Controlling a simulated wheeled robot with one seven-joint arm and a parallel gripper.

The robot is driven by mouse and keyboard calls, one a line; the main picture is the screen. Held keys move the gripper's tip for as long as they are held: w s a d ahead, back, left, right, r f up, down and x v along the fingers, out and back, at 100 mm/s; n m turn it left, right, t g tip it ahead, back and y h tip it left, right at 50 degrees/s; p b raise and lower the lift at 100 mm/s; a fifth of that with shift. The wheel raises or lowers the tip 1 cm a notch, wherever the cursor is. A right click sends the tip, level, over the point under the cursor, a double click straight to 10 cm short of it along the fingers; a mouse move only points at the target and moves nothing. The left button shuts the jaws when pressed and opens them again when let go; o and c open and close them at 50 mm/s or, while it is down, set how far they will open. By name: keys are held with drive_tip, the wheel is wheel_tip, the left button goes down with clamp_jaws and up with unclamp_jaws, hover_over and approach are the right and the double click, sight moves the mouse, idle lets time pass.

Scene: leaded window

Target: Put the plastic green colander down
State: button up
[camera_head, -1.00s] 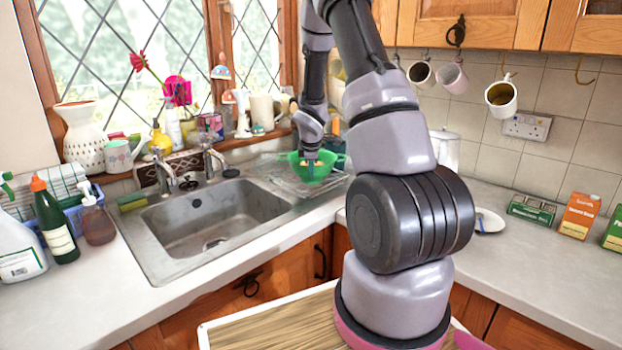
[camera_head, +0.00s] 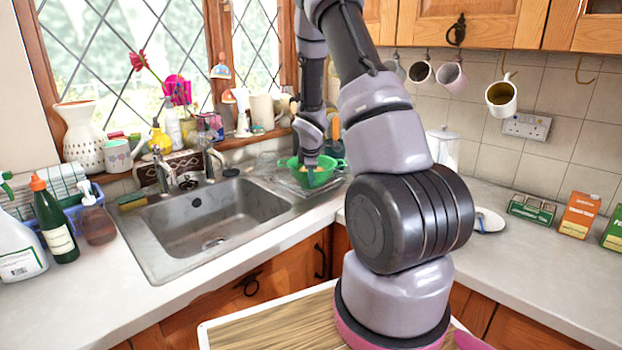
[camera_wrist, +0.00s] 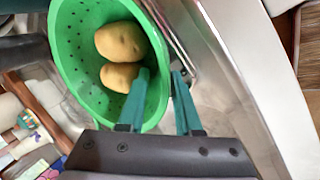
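The green plastic colander (camera_head: 318,180) is at the back right of the sink, over the metal draining area. Two potatoes (camera_wrist: 121,41) (camera_wrist: 119,77) lie inside it in the wrist view, where the colander (camera_wrist: 72,62) fills the upper left. My gripper (camera_wrist: 161,72) has one teal finger inside the colander and the other outside, with the rim pinched between them. In the head view my gripper (camera_head: 312,163) reaches down into the colander from above. Whether the colander's base touches the drainer is hard to tell.
The steel sink basin (camera_head: 215,220) lies empty left of the colander. The tap (camera_head: 212,158) and crowded windowsill are behind it. A white canister (camera_head: 443,148) stands to the right. Green and brown bottles (camera_head: 55,225) are at the far left. The front counter is clear.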

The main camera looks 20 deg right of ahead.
drive_tip(key=s+a+r+m, duration=0.25)
drive_tip(key=s+r, duration=0.25)
drive_tip(key=r, duration=0.4)
drive_tip(key=s+a+r+m+t, duration=0.1)
drive_tip(key=s+a+r+m, duration=0.15)
drive_tip(key=s+r, duration=0.4)
drive_tip(key=s+a+r+m, duration=0.2)
drive_tip(key=s+r+m, duration=0.15)
drive_tip(key=r, duration=0.65)
drive_tip(key=s+a+r+m+y, duration=0.1)
drive_tip(key=s+a+r+m, duration=0.1)
drive_tip(key=s, duration=0.4)
drive_tip(key=s+a+r+m+t+y, duration=0.1)
drive_tip(key=s+a+r+m, duration=0.2)
drive_tip(key=s+a, duration=0.1)
drive_tip(key=s+a+r+m+y, duration=0.2)
drive_tip(key=s+a+r+m, duration=0.1)
drive_tip(key=s, duration=0.4)
drive_tip(key=shift+s+a+m, duration=0.3)
drive_tip(key=shift+m, duration=0.05)
